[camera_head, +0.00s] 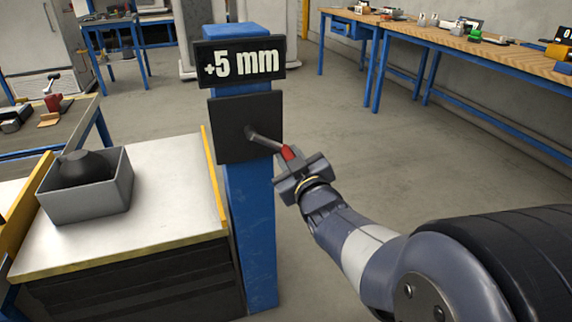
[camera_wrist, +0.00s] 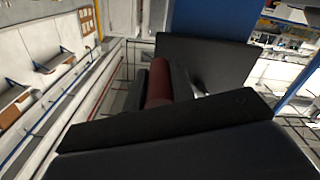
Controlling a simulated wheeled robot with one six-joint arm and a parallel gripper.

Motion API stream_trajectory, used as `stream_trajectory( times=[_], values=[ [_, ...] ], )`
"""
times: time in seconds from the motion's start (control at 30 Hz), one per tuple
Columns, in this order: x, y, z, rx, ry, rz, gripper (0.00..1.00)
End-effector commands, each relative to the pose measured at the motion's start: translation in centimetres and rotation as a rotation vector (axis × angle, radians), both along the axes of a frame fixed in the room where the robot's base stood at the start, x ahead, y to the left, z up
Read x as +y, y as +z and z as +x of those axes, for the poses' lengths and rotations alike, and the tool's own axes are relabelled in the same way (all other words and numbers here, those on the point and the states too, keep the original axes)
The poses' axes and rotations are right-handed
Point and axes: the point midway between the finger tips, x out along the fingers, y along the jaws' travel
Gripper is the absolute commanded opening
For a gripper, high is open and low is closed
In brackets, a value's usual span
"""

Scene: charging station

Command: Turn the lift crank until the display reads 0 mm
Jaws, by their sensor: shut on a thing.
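The display (camera_head: 240,63) on top of the blue post (camera_head: 251,215) reads +5 mm. Below it, a black square plate (camera_head: 232,142) carries the lift crank (camera_head: 265,139), a grey arm that slants down to the right to a red handle. My gripper (camera_head: 292,161) is shut on the red crank handle, to the right of the plate. In the wrist view the red handle (camera_wrist: 159,84) lies between my dark fingers, with the black plate (camera_wrist: 215,45) behind it. The fingers hide part of the handle.
A white-topped lift table (camera_head: 165,190) with yellow edges stands left of the post. It bears a grey bin (camera_head: 98,205) with a dark object in it. A long wooden workbench (camera_head: 450,40) runs along the right wall.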

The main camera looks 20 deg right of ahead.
Motion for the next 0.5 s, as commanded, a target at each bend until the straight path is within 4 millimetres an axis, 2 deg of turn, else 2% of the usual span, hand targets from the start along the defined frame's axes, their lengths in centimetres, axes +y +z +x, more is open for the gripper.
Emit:
stream_trajectory(
  times=[0.5],
  values=[
    [-0.28, 0.66, 0.06, -0.005, -0.001, -0.054, 0.0]
  ],
)
